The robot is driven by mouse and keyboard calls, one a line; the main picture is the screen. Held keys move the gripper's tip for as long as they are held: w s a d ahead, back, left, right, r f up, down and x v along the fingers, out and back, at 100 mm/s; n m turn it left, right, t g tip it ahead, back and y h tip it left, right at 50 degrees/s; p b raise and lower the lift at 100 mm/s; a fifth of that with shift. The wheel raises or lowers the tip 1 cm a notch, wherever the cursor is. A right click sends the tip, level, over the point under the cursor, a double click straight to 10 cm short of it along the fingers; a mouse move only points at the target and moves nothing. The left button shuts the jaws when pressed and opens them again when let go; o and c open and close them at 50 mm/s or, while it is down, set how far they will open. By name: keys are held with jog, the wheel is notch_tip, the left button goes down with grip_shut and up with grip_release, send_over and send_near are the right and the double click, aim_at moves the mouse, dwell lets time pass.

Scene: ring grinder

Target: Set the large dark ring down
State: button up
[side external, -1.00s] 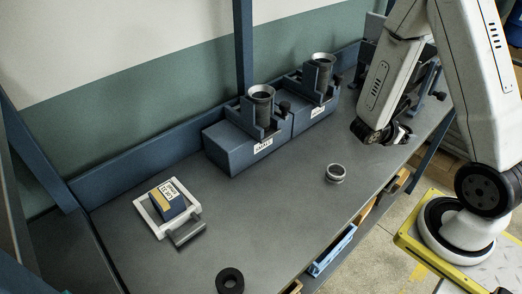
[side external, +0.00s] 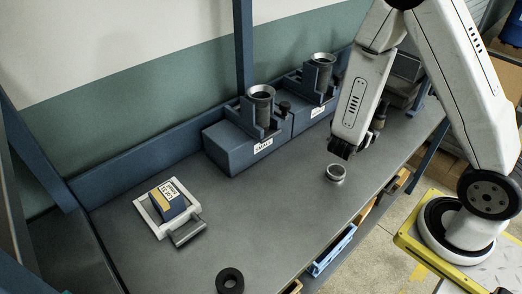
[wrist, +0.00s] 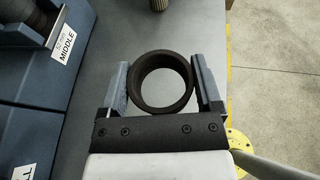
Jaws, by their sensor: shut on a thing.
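The large dark ring (wrist: 161,108) sits between the two fingers of my gripper (wrist: 161,62) in the wrist view. The fingers are shut on it from its left and right sides, and its round opening faces the camera.
Two blue fixtures with metal cups (side external: 261,95) (side external: 322,62) line the back. A labelled block (side external: 167,198) sits in a white frame at left. Another dark ring (side external: 229,281) lies at the front edge. The bench middle is clear.

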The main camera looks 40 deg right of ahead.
jog(key=w+a+f+n+t+y, duration=0.25)
jog(key=w+a+n+t, duration=0.3)
jog(key=a, duration=0.55)
jog(key=n+t+y, duration=0.5)
jog(key=n+y, duration=0.1)
send_over(277, 199)
jog(key=f, duration=0.1)
jog(key=shift+g, duration=0.25)
jog(key=shift+f, duration=0.1)
jog(key=shift+w+f, duration=0.1)
jog(key=shift+f, duration=2.05)
jog(key=shift+h, duration=0.25)
jog(key=shift+f, duration=1.8)
jog(key=shift+f, duration=0.1)
